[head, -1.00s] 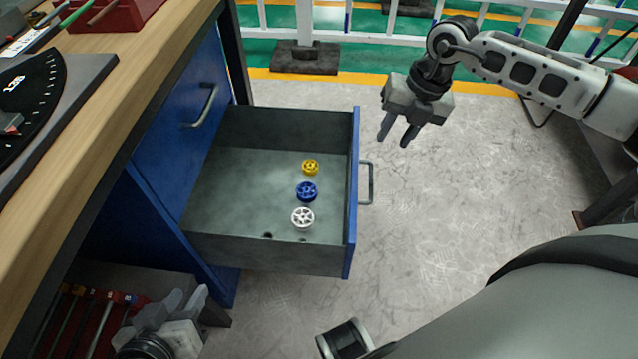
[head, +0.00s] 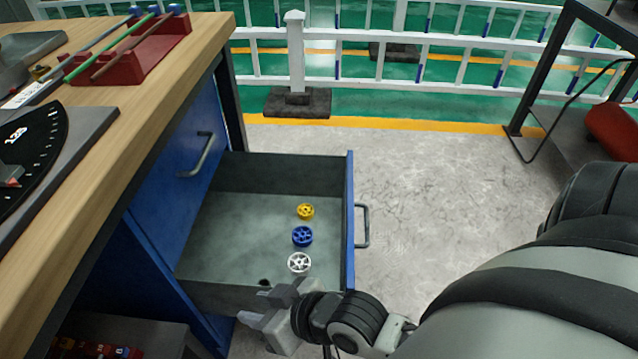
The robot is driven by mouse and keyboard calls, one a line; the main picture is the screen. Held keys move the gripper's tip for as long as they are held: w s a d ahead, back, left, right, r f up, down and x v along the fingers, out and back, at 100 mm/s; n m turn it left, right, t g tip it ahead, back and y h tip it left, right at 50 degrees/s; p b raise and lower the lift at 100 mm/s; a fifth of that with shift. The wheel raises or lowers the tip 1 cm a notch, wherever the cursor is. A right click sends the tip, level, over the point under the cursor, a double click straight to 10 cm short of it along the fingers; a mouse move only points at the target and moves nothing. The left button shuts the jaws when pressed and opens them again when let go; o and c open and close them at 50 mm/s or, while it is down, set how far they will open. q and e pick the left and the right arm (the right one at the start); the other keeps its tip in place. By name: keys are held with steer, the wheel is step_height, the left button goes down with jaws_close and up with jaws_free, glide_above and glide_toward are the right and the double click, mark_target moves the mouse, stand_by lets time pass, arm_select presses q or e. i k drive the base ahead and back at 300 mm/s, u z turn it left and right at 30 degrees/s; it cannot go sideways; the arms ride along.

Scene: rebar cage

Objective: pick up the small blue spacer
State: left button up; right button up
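The small blue spacer (head: 302,237) is a spoked wheel lying flat in the open drawer (head: 237,225). It lies between a yellow spacer (head: 305,211), farther away, and a white spacer (head: 299,263), nearer. All three stand apart. My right gripper (head: 256,306) is at the bottom of the view, in front of the drawer's near wall in the picture. Its fingers point left and are apart, with nothing seen between them. It is nearer to me than the white spacer and does not touch any spacer. My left gripper is out of view.
The drawer's blue front panel with its handle (head: 364,225) faces right. The wooden workbench (head: 140,90), with a red rack (head: 150,52) on it, stands at left. Clear floor (head: 430,190) lies right of the drawer. A white railing (head: 400,45) runs behind.

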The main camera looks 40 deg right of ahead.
mark_target(304, 230)
steer(key=u, duration=0.3)
steer(key=k, duration=0.95)
steer(key=z, duration=1.15)
steer(key=i, duration=0.5)
steer(key=z, duration=0.05)
